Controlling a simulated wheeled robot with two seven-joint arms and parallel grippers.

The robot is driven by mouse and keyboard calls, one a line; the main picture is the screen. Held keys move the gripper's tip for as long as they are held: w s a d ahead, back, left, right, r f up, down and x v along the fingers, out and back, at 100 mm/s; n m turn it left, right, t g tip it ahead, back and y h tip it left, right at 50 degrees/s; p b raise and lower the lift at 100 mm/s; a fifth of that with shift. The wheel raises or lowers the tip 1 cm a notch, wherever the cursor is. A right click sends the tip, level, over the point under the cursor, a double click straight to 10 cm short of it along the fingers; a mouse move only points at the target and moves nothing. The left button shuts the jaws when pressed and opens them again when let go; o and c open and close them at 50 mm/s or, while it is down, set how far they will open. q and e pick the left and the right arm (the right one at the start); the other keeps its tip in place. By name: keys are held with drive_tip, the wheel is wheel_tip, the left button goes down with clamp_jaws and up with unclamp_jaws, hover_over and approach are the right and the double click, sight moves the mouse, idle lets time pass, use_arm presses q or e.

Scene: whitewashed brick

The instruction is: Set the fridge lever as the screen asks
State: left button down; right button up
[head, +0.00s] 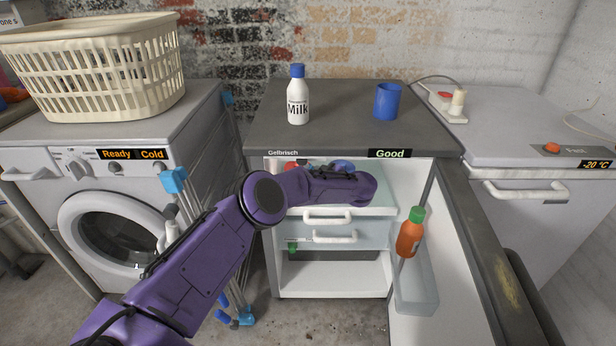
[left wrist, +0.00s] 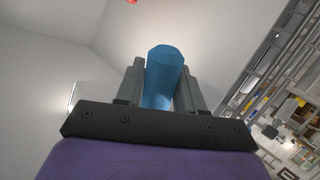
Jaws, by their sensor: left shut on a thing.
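The fridge (head: 440,170) stands with its door open to the right. In the left wrist view, my left gripper (left wrist: 163,82) is shut on an upright blue rounded stub (left wrist: 165,62), which looks like the lever. Its base and its setting are hidden. A blue part (head: 343,165) shows behind my arm in the head view; I cannot tell if it is the same thing. My right gripper is not in view.
A milk bottle (head: 298,100) and a blue cup (head: 387,102) stand on the fridge top. An orange bottle (head: 409,238) sits in the door shelf. Drawers with white handles (head: 330,217) lie below my arm. A washing machine (head: 60,185) is left, a freezer (head: 540,210) right.

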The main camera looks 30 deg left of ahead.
use_arm(q)
drive_tip(key=shift+w+d+r+n+h, duration=0.1)
drive_tip(key=shift+d+r+n+h, duration=0.05)
drive_tip(key=shift+d+n+h, duration=0.15)
idle(0.4)
drive_tip(key=c, duration=0.8)
unclamp_jaws()
drive_tip(key=p+v, duration=0.1)
drive_tip(key=v, duration=0.9)
drive_tip(key=shift+d+r, duration=0.15)
drive_tip(key=shift+d, duration=0.05)
